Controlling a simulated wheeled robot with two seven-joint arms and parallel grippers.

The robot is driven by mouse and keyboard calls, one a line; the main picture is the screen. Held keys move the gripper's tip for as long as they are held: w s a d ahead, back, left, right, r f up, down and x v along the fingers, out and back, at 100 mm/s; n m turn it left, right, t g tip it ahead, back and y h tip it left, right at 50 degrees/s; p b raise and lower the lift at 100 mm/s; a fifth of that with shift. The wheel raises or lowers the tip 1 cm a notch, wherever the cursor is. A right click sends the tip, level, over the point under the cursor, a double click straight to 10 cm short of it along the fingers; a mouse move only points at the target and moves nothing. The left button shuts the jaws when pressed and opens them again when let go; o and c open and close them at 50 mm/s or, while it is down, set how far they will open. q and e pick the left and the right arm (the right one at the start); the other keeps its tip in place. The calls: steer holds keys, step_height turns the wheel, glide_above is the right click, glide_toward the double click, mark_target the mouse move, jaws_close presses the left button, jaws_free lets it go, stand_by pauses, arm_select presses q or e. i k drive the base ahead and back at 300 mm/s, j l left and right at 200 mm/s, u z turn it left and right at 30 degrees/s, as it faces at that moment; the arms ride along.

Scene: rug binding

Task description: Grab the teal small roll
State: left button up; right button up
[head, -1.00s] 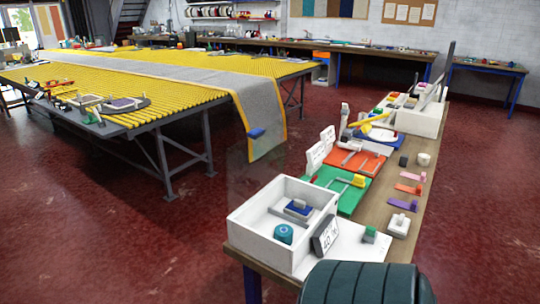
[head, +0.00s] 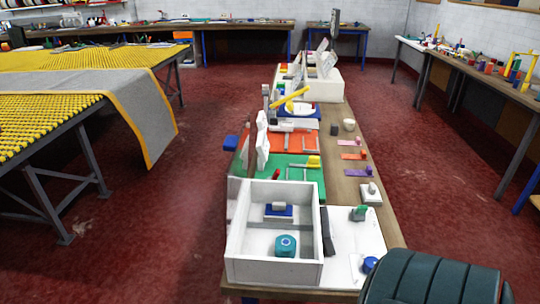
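The teal small roll (head: 285,246) stands upright in the front part of a white open box (head: 232,262) at the near end of the narrow wooden bench. It has a blue-ringed top with a small hole. A blue and grey block (head: 279,210) sits behind it in the same box. Neither of my grippers shows in the head view.
The bench holds a green board (head: 312,179), an orange board (head: 280,142) and small tools. A dark green padded chair back (head: 430,278) is at the near right. A yellow slatted table (head: 50,70) stands left. Red floor (head: 210,120) is free between them.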

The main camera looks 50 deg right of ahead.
mark_target(285, 245)
steer(key=i+z, duration=0.15)
steer(key=z, duration=0.25)
steer(key=i+j+z, duration=0.15)
steer(key=z, duration=0.25)
steer(key=i+j+z, duration=0.1)
steer(key=z, duration=0.3)
steer(key=i+j+z, duration=0.1)
steer(key=j+z, duration=0.25)
steer(key=i+j+z, duration=0.15)
steer(key=z, duration=0.25)
steer(key=i+j+z, duration=0.1)
steer(key=j+z, duration=0.3)
